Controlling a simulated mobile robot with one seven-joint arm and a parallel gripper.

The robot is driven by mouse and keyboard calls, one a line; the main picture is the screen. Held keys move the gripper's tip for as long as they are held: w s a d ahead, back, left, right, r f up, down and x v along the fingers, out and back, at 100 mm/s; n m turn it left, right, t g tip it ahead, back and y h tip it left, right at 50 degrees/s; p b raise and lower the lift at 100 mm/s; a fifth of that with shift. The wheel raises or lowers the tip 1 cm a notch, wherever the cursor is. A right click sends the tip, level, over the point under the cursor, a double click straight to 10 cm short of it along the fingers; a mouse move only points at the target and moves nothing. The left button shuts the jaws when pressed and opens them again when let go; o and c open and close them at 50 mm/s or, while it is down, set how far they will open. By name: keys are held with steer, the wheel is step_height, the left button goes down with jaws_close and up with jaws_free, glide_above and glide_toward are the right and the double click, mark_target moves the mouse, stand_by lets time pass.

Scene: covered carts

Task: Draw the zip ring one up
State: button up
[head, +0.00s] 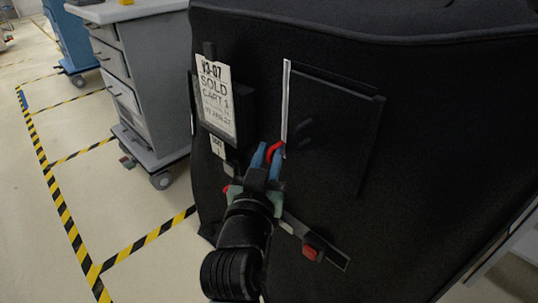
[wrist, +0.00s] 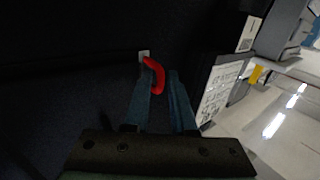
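A red zip ring (head: 276,150) hangs at the lower end of a narrow white strip (head: 286,95) on the black cart cover (head: 430,110). In the wrist view the red ring (wrist: 157,76) is a curved loop at a small pale slider (wrist: 144,57). My gripper (head: 266,155) reaches the cover from below, its blue fingertips at the ring. In the wrist view my gripper (wrist: 162,78) has a dark gap between its fingers, and the ring lies at the tips, partly in that gap. I see no clear grip on it.
A white label reading "SOLD CART 1" (head: 216,97) sits left of the strip, a dark flap panel (head: 335,120) right of it. A red block (head: 312,249) sits on a lower strip. A grey drawer cart (head: 155,70) stands left; striped floor (head: 75,235) is open.

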jaws_close()
stand_by(1.4)
